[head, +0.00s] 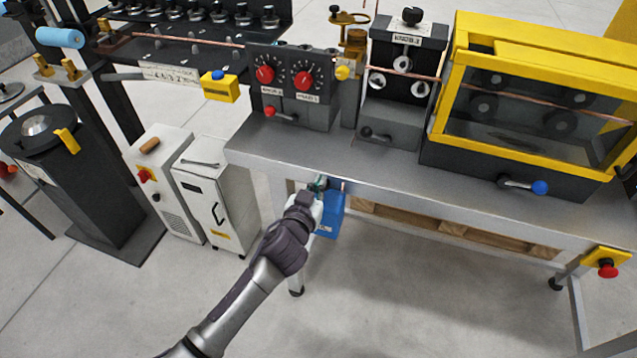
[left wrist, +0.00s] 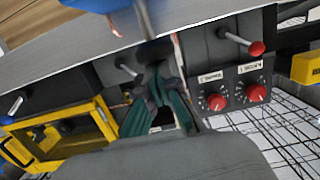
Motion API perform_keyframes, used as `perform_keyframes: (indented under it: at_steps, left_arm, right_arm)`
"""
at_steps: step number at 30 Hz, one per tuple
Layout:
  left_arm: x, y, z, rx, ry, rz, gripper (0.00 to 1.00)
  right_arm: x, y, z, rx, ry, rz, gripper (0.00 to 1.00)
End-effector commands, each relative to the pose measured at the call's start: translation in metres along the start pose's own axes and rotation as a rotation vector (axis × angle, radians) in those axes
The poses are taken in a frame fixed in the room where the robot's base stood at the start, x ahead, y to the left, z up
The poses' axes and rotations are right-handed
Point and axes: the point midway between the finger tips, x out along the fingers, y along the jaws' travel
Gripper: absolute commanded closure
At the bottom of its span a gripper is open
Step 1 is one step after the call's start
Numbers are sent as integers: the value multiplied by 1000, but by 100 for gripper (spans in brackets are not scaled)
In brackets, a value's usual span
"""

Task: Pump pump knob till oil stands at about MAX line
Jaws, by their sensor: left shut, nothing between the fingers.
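My left gripper (head: 319,184) is at the front edge of the grey bench, just above and beside a blue box (head: 331,219) that sits under the bench top. In the left wrist view its teal fingers (left wrist: 158,92) are shut with nothing between them. A blue part (left wrist: 98,4) with a metal rod (left wrist: 146,20) shows at the top of that view, close to the fingers; I cannot tell if they touch. I cannot make out the pump knob for certain. No oil level or MAX line is readable. My right gripper is not in view.
The bench (head: 440,187) carries a control box with red dials (head: 286,76), a grey roller unit (head: 405,70) and a yellow-framed machine (head: 540,100). A white cabinet (head: 217,205) stands left of the blue box. A red stop button (head: 607,268) is at the right. The floor in front is clear.

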Motion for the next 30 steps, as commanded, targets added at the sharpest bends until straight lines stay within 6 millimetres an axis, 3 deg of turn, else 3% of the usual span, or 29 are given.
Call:
perform_keyframes:
  at_steps: [7, 15, 26, 30]
  left_arm:
    - [0, 0, 3, -1, -1, 0, 100]
    - [5, 0, 31, -3, -3, -1, 100]
    - [5, 0, 31, 0, -9, -2, 100]
    - [4, -2, 21, 0, -8, -2, 100]
  right_arm:
    - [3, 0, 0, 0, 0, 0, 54]
    - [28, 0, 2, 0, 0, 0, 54]
    - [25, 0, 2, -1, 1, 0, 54]
    - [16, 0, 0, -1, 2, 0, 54]
